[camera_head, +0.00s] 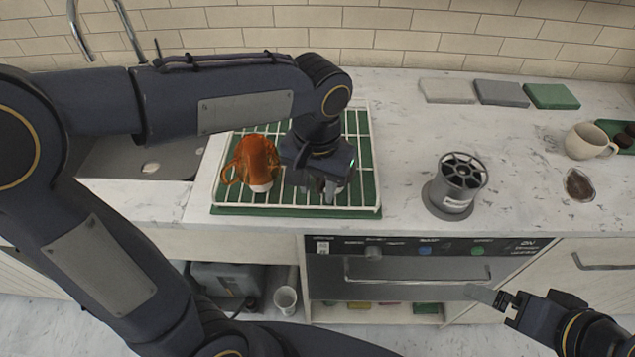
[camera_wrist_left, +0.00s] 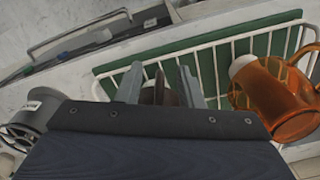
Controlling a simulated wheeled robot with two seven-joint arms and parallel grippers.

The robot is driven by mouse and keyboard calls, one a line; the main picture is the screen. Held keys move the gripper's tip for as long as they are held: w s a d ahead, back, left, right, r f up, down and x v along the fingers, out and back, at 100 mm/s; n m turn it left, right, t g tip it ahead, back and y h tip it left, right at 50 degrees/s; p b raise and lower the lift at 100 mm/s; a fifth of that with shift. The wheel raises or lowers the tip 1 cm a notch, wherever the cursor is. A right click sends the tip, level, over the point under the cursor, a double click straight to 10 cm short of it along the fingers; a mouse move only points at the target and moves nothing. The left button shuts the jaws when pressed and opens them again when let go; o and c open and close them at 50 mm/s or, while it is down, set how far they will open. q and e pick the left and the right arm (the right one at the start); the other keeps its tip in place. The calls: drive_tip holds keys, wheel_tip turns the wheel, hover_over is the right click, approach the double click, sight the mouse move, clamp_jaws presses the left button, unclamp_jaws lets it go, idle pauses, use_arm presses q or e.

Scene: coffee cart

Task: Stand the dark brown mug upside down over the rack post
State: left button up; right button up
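My left gripper (camera_head: 330,190) points down over the right part of the white wire rack (camera_head: 216,190), which stands on a green mat. In the left wrist view its two grey fingers (camera_wrist_left: 162,88) are apart. A dark brown thing (camera_wrist_left: 165,95) shows between them, probably the dark brown mug; most of it is hidden, and I cannot tell whether the fingers touch it. The rack post is not clearly visible. An orange-brown glossy mug (camera_head: 256,160) is on the rack left of the gripper, and also shows in the wrist view (camera_wrist_left: 280,98). My right gripper (camera_head: 490,298) is low in front of the cabinet.
A grey cylindrical holder (camera_head: 458,185) stands right of the rack. Folded cloths (camera_head: 500,93) lie at the back. A sink (camera_head: 130,155) is left. Counter between rack and holder is clear.

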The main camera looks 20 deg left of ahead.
use_arm(q)
wheel_tip(320, 180, up, 8)
drive_tip(key=shift+f, duration=0.1)
drive_tip(key=s+a+f+n+t+h, duration=0.2)
drive_tip(key=s+a+f+t, duration=0.3)
drive_tip(key=s+a+f, duration=0.3)
drive_tip(key=s+h, duration=0.1)
drive_tip(key=s, duration=0.3)
drive_tip(key=shift+n+t+h, duration=0.3)
drive_tip(key=shift+n+h, duration=0.1)
drive_tip(key=shift+s+f, duration=0.1)
idle(0.7)
